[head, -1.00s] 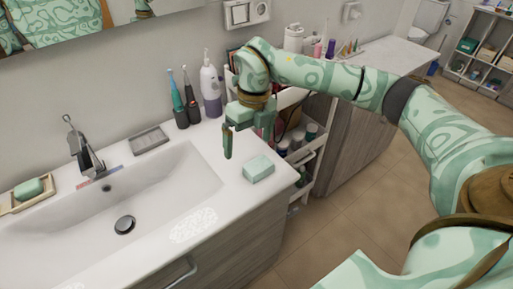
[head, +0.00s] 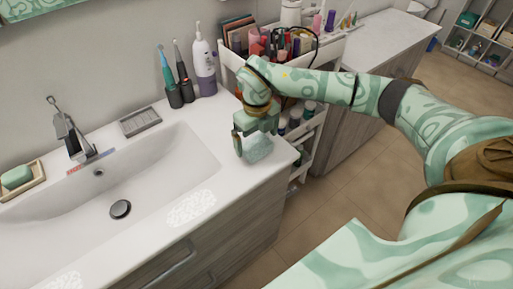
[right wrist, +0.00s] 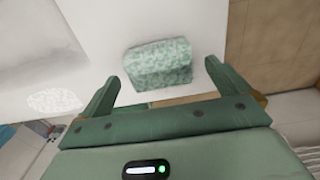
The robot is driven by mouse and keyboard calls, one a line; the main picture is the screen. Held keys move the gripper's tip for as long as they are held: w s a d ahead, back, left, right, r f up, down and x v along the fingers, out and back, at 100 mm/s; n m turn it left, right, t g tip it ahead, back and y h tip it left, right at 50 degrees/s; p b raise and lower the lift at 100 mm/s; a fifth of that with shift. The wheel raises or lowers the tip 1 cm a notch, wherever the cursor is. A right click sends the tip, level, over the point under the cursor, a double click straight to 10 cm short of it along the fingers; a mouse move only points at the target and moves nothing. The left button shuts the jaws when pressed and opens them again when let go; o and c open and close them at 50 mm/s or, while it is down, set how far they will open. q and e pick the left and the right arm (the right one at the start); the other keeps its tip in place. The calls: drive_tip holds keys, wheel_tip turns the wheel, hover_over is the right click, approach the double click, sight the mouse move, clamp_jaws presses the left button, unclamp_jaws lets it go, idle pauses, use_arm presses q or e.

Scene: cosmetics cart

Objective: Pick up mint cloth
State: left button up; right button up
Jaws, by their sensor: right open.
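The mint cloth (head: 257,149) is a small folded block on the white counter, right of the sink near the corner. My right gripper (head: 254,146) is above it and partly covers it in the head view. In the right wrist view the cloth (right wrist: 158,65) lies ahead of and between the two fingers of the open gripper (right wrist: 158,80), and nothing is held. I cannot tell whether a finger touches the cloth. My left gripper is not in view.
The sink (head: 110,190) with its faucet (head: 72,130) is left of the cloth. Two electric toothbrushes (head: 178,85) and a pump bottle (head: 204,65) stand behind. A white cart (head: 300,140) with cosmetics is beside the counter. Green soap (head: 16,177) sits in a dish at far left.

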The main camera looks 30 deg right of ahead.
wheel_tip(320, 180, down, 3)
drive_tip(key=shift+r, duration=0.1)
drive_tip(key=c, duration=1)
drive_tip(key=shift+c, duration=0.2)
drive_tip(key=shift+r, duration=0.1)
